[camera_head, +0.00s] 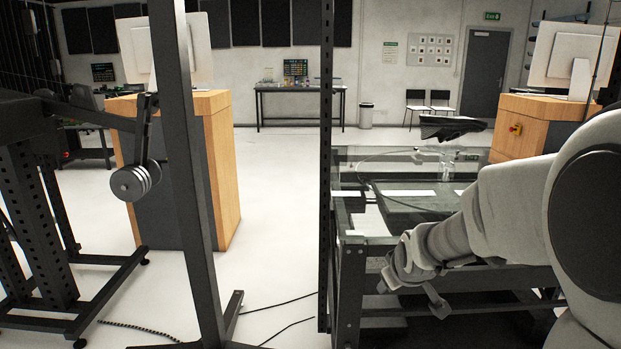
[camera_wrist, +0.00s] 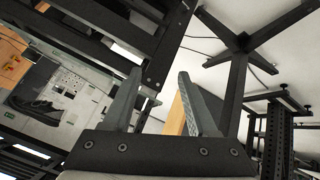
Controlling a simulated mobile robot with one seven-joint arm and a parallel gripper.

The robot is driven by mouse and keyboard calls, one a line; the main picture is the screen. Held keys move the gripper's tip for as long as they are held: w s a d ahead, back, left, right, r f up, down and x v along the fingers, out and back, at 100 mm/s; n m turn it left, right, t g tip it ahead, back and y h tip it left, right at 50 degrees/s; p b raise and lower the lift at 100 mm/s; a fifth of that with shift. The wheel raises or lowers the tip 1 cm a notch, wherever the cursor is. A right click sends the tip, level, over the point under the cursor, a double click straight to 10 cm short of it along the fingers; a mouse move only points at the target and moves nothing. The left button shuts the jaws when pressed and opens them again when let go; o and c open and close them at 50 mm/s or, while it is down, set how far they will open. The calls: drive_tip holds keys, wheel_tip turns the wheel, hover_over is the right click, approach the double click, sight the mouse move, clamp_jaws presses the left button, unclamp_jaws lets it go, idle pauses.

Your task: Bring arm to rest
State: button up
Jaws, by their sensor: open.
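My arm (camera_head: 500,215) comes in from the right in the head view and reaches down and left in front of the glass-topped table (camera_head: 365,240). My gripper (camera_head: 437,300) is at its lower end, low beside the table frame, and its fingers are hard to make out there. In the wrist view my gripper (camera_wrist: 160,74) is open, with its two grey fingers apart and nothing between them. A dark, shoe-like object (camera_head: 450,127) is above the table's far part. It also shows at the left of the wrist view (camera_wrist: 36,108), well away from the fingers.
A black upright post (camera_head: 326,150) stands at the table's left corner. A thicker slanted post (camera_head: 185,170) and a frame with round weights (camera_head: 135,181) stand further left. Wooden cabinets (camera_head: 215,150) hold monitors. Open floor (camera_head: 275,200) lies between the posts, with cables on it.

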drive_tip(key=s+a+r+m+g, duration=0.15)
drive_tip(key=s+r, duration=0.25)
drive_tip(key=s, duration=0.9)
drive_tip(key=s+a+r+m+g, duration=0.1)
drive_tip(key=s+a+r+m, duration=0.2)
drive_tip(key=s, duration=1.1)
wheel_tip(320, 180, up, 20)
drive_tip(key=d+p, duration=0.1)
drive_tip(key=p, duration=1.8)
drive_tip(key=shift+r+y, duration=0.15)
drive_tip(key=shift+y, duration=0.15)
drive_tip(key=shift+s+d+m, duration=0.1)
drive_tip(key=shift+d+m, duration=0.1)
drive_tip(key=shift+m, duration=0.05)
